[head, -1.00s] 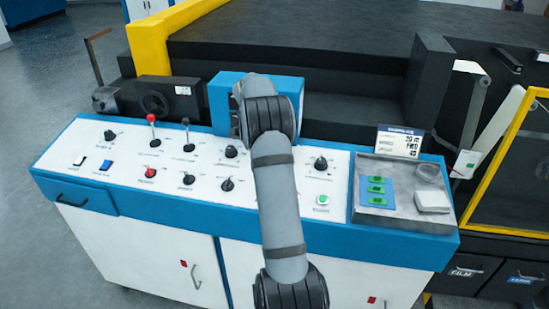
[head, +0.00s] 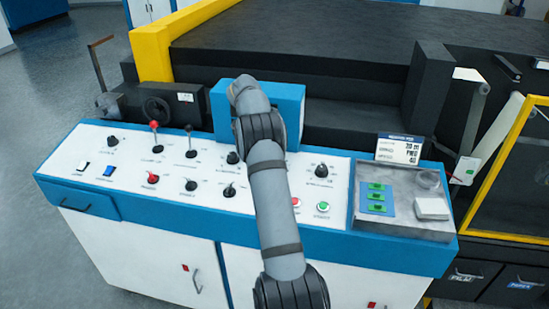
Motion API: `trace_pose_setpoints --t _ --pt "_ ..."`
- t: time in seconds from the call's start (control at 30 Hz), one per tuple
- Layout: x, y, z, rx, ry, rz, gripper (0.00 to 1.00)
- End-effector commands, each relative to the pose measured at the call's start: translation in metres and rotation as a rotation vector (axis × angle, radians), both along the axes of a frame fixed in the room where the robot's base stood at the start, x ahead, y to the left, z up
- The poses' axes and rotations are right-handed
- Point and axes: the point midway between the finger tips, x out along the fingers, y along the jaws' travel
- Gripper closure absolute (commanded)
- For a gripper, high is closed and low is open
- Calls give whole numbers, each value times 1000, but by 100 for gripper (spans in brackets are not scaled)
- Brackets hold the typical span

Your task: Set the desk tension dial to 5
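The white control desk (head: 120,195) with a blue frame carries several black dials. One is at the upper left (head: 113,141), one at the lower middle (head: 191,186), one just left of my arm (head: 229,190), one above that (head: 233,158), and one right of my arm (head: 321,171). Their labels are too small to read, so I cannot tell which is the tension dial or where it points. My arm crosses the desk and bends at a blue box behind it. My gripper is hidden at the arm's far end.
A red-knobbed lever (head: 154,127) and a black lever (head: 189,129) stand up from the desk. A red button (head: 296,203) and a green button (head: 322,206) lie right of my arm. A grey tray (head: 407,226) and an upright card (head: 399,149) occupy the right end.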

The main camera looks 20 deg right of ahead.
Motion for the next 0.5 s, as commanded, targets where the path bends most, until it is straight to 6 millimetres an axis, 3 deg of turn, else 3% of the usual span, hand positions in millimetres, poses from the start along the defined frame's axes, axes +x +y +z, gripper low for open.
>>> trace_pose_setpoints --t 0.03,0.4,0.43,0.5 --pt "1 7 -2 8 2 2 98" --pt "2 7 -2 8 -1 2 98" --pt "2 7 -2 8 -1 2 71" --pt "2 6 -1 7 0 3 66"
